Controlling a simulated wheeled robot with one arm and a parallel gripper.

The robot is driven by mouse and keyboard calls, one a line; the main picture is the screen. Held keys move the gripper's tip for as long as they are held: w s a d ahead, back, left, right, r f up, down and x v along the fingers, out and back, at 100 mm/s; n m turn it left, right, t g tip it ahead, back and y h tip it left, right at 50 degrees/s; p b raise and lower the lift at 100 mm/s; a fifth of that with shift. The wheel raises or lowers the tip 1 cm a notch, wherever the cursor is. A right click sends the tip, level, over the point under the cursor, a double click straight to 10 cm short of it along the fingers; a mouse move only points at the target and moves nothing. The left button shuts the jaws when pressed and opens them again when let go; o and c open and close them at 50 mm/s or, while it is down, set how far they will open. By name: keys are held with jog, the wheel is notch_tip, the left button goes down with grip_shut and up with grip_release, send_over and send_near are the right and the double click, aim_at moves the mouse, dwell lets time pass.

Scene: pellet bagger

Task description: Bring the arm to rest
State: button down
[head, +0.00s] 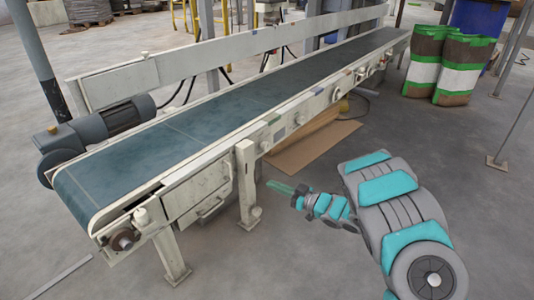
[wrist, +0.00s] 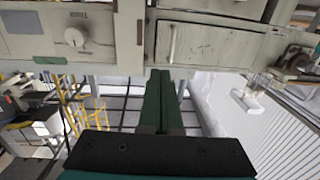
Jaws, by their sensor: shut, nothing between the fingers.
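My gripper (head: 283,189) is in the head view, right of the conveyor's near leg and below the belt frame. Its green fingers point left toward the conveyor. In the wrist view the two green fingers of my gripper (wrist: 161,107) lie together, shut with nothing between them. The conveyor (head: 210,150) has a blue-green belt and a worn cream frame. Its side panel (wrist: 200,42) fills the top of the wrist view, with a knob and a handle. I cannot tell the exact gap between the fingertips and the frame.
A grey motor (head: 115,118) sits at the conveyor's near left end. A cardboard sheet (head: 312,143) lies on the floor beneath the conveyor. Green, white and brown sacks (head: 462,68) stand at the upper right, near a thin post (head: 512,120). Open concrete floor lies in front.

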jog(key=w+d+r+m+t+h+p, duration=0.1)
jog(key=w+d+r+m+h, duration=0.2)
jog(key=d+h, duration=0.4)
jog(key=w+d+r+t+h+p, duration=0.1)
jog(key=w+d+r+t+h, duration=0.2)
jog(key=d+r, duration=0.4)
jog(key=s+d+r+m+g+h+p, duration=0.2)
jog(key=s+d+r+m+g+h, duration=0.35)
jog(key=s+d, duration=0.7)
jog(key=s+a+r+m+g+p, duration=0.1)
jog(key=s+a+g, duration=0.2)
jog(key=s, duration=1.1)
jog(key=s+a+r+g+p, duration=0.1)
jog(key=s+a+g, duration=0.3)
jog(key=s, duration=1)
jog(key=s+a+r+m+g+p, duration=0.1)
jog(key=s+a+r+g, duration=0.2)
jog(key=s+a, duration=0.4)
jog(key=s, duration=0.8)
jog(key=shift+r+m+y+p, duration=0.15)
jog(key=shift+m+y+p, duration=0.2)
jog(key=shift+p, duration=0.05)
